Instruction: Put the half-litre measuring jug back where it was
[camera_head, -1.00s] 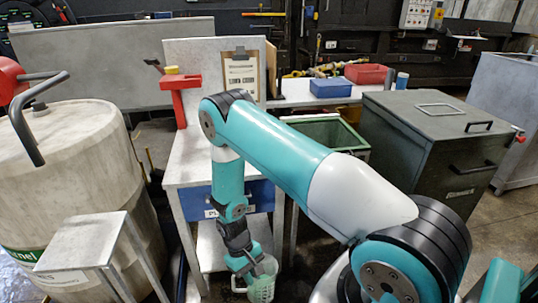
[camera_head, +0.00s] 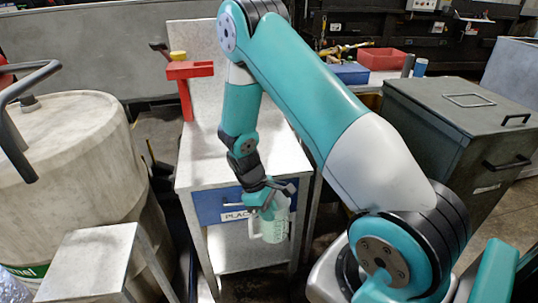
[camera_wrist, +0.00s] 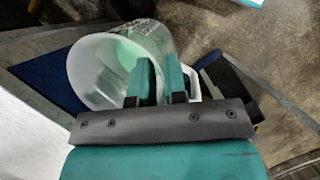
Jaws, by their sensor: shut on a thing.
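The half-litre measuring jug (camera_head: 274,220) is translucent and pale green-white, with a handle on its left side in the head view. My gripper (camera_head: 266,194) is shut on the jug near its rim and holds it in the air in front of the blue drawer (camera_head: 214,207) of the grey table. In the wrist view the open mouth of the jug (camera_wrist: 98,72) shows to the left of the fingers (camera_wrist: 160,80), with one finger across its rim. The jug looks empty. In the head view the jug and gripper hide part of the drawer front and its label.
The grey tabletop (camera_head: 192,158) is bare at its front, with a red stand (camera_head: 190,70) at its back left. A lower shelf (camera_head: 228,252) is below. A large drum (camera_head: 70,150) and small stool (camera_head: 90,262) stand left. A dark bin (camera_head: 440,120) stands right.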

